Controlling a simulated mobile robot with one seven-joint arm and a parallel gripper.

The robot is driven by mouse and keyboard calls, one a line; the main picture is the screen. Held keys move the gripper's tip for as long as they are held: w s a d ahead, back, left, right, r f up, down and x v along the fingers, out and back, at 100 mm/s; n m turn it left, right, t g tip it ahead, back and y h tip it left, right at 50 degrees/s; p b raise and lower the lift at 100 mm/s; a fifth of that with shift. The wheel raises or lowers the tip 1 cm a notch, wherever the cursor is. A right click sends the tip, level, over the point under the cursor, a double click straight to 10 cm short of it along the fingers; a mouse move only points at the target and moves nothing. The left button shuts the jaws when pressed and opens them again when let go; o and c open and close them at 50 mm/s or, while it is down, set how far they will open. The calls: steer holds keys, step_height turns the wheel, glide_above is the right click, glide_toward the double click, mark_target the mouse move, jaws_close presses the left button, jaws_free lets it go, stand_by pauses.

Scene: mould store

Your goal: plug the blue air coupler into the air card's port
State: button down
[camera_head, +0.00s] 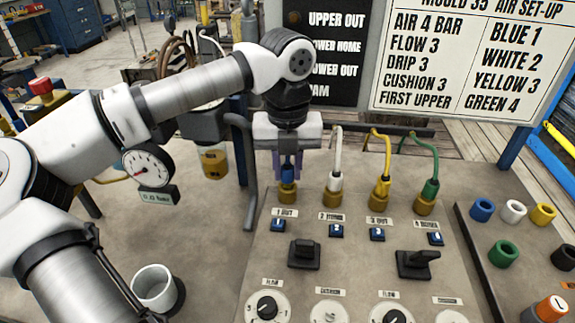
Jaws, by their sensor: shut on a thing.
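My gripper (289,165) points down and is shut on the blue air coupler (288,173). The coupler is upright at the brass port numbered 1 (288,193), the leftmost in the row. Its lower end meets or overlaps the port's mouth; I cannot tell how deep it sits. The fingers hide part of it. The air card (462,55) at the upper right reads BLUE 1, WHITE 2, YELLOW 3, GREEN 4. White (335,181), yellow (381,186) and green (430,188) couplers stand in the other ports, with hoses rising behind.
Black levers (304,254) and (417,264) and dials (267,306) stand on the panel before the ports. A gauge (149,167) and a white cup (154,286) are at left. A tray of coloured rings (503,253) is at right.

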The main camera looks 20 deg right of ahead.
mark_target(288, 164)
steer(key=shift+f+b, duration=0.4)
stand_by(0.5)
steer(key=c, duration=0.7)
jaws_free()
steer(key=shift+c, duration=0.2)
steer(key=shift+r, duration=0.1)
steer(key=shift+r+p, duration=2.4)
steer(key=shift+r, duration=1.3)
